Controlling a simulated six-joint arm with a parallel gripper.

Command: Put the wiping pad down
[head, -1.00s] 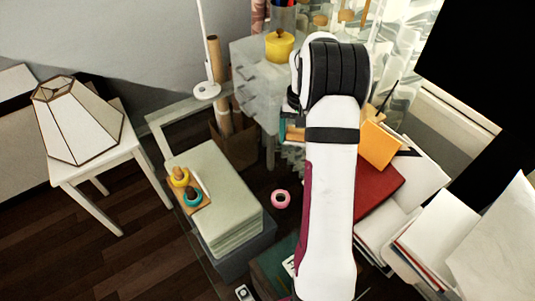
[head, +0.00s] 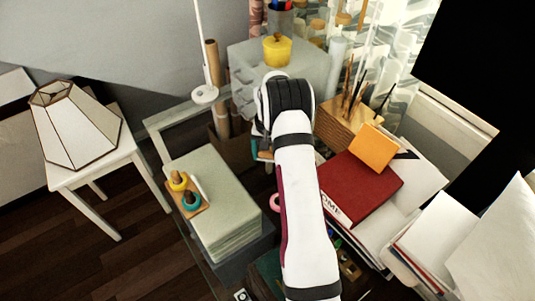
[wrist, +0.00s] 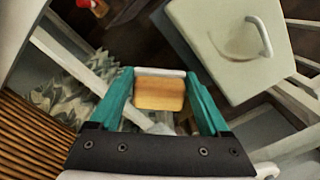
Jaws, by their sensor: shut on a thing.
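My gripper (wrist: 159,98) has teal fingers and is shut on the wiping pad (wrist: 159,93), a tan wood-coloured block with a white strip along its far edge. The pad sits between the fingertips in the wrist view, held over a cluttered background. In the head view my arm hides most of the gripper; only a bit of teal finger and tan block shows at its left side, near the white drawer unit (head: 250,85). I cannot tell whether the pad touches anything below.
A red book (head: 365,188), an orange block (head: 374,147) and a wooden brush holder (head: 340,125) stand right of my arm. A lamp (head: 75,125) is at left.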

